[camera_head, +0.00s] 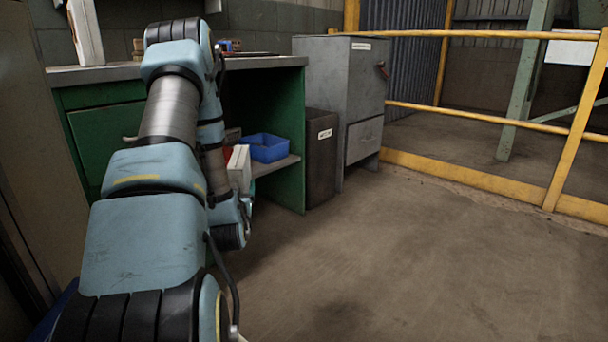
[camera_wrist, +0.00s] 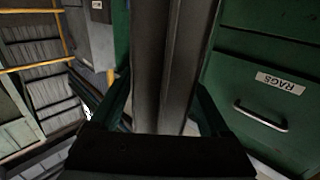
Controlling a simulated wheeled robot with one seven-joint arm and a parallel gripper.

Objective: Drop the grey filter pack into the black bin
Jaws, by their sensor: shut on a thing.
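The grey filter pack (camera_wrist: 172,70) stands upright through the middle of the wrist view, close to the camera. My gripper (camera_wrist: 162,112) is shut on it, with one finger on each side. In the head view my arm hides most of the gripper. A pale box-like thing (camera_head: 239,168) shows beside my wrist there; I cannot tell whether it is the held pack or something on the shelf. The black bin (camera_head: 321,160) stands on the floor between the green bench and the grey cabinet, with a small white label. The bin's inside is not visible.
A green bench (camera_head: 290,63) holds a blue tray (camera_head: 266,148) on its lower shelf. The grey cabinet (camera_head: 350,80) stands right of the bin. A yellow rail (camera_head: 480,172) bounds the right side. The floor in front is clear. The wrist view shows a drawer labelled RAGS (camera_wrist: 270,75).

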